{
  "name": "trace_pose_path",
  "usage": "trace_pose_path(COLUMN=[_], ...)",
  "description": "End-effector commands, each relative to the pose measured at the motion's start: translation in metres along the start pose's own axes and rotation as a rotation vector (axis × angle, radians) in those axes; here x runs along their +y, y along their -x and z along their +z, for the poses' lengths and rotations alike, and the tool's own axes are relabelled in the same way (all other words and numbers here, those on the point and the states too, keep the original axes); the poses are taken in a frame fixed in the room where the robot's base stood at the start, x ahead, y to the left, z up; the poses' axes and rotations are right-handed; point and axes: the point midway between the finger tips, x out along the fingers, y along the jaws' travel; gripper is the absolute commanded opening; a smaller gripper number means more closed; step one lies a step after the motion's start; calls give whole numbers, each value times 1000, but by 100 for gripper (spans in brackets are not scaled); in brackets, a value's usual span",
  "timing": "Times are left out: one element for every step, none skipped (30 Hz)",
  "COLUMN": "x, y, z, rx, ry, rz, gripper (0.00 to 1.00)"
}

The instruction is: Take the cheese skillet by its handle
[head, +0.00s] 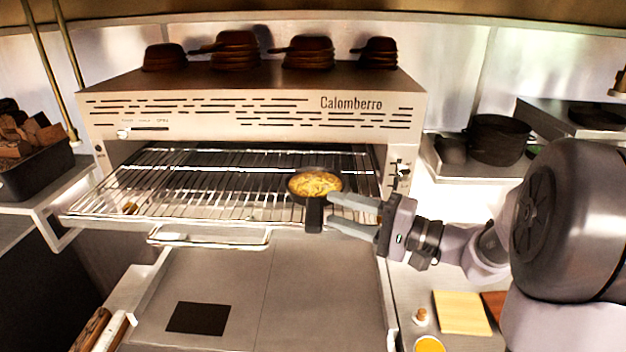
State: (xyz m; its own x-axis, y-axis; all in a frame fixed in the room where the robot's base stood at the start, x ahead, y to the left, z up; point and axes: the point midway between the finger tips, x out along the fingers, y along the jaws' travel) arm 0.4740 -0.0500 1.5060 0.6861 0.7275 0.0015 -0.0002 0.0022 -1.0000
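The cheese skillet (315,185) is a small dark pan filled with yellow shredded cheese. It sits on the right part of the grill's wire rack (190,190). Its dark handle (314,217) sticks out over the rack's front edge, pointing toward me. My gripper (330,207) comes in from the right with its two grey fingers spread apart. The fingertips are right beside the handle's right side, one near the pan end and one lower down. A gap shows between the fingers, and I cannot tell whether they touch the handle.
The grill (250,118) overhangs the rack, with stacks of dark pans (237,50) on top. A rack pull bar (208,237) is below left. Dark pots (497,138) stand at right, a wood bin (35,160) at left. A cutting board (462,312) lies lower right.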

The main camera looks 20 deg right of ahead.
Motion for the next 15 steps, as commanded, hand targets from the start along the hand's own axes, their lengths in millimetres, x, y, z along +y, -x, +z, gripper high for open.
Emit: trace_pose_path(x=[-3, -3, -2, -2, -2, -1, -1, -1, -2, -2, -2, -2, -1, -1, 0], y=[-12, -18, -24, -29, -32, -36, -38, -41, -48, -54, -60, -69, -75, -80, -85], z=[1, 2, 1, 1, 1, 1, 1, 1, 2, 3, 3, 4, 4, 3, 3], rx=[-5, -5, -4, -4, -4, -2, -2, -4, -3, -6, -5, -5, -6, -5, -4], ry=[-1, -1, 0, -1, 0, 0, 0, -1, -2, -2, -3, -2, -2, -1, 0], rz=[1, 1, 2, 1, 2, 2, 2, 2, 2, 4, 3, 3, 3, 2, 3], gripper=[40, 40, 40, 40, 40, 40, 40, 40, 40, 40, 40, 40, 40, 40, 40])
